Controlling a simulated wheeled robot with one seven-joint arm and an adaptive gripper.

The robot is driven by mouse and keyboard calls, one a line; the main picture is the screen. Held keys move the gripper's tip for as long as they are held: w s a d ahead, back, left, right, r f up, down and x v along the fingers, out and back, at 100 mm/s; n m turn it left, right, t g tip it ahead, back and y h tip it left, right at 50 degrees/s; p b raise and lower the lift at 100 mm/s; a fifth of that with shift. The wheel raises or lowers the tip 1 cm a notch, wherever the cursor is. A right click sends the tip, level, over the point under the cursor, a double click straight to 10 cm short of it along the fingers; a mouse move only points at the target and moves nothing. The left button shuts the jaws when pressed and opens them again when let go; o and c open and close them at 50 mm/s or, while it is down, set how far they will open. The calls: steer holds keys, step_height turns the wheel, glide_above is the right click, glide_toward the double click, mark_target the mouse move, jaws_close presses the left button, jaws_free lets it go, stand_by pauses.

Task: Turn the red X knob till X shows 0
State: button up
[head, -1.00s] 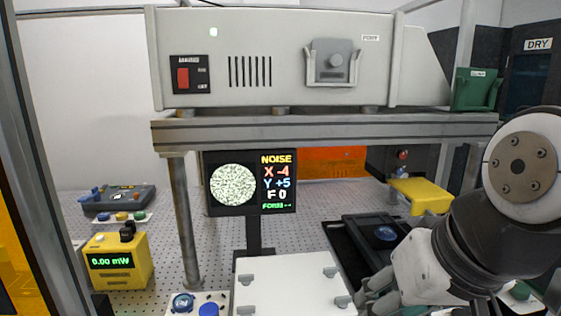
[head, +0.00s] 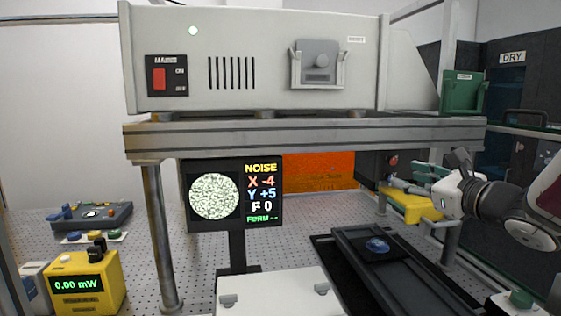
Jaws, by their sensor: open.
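The red X knob (head: 393,160) shows small at the right, on a dark mount below the shelf and behind a yellow block (head: 412,207). The screen (head: 236,193) reads NOISE, X -4, Y +5, F 0, with a speckled grey disc.
The grey shelf (head: 300,135) with the white housing spans above. A black tray (head: 340,262) with a blue lens lies in front of the knob area. A yellow power meter (head: 85,283) reads 0.00 mW at the left. Perforated table (head: 208,262) is bare between meter and screen.

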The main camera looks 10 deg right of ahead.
mark_target(393, 161)
steer(key=d+m+t+h, duration=0.1)
steer(key=d+m+h, duration=0.15)
steer(key=d, duration=0.25)
steer(key=w, duration=1.4)
steer(key=shift+d+p, duration=0.1)
steer(key=shift+p, duration=0.3)
steer(key=shift+c, duration=0.6)
steer(key=shift+s, duration=0.1)
jaws_close()
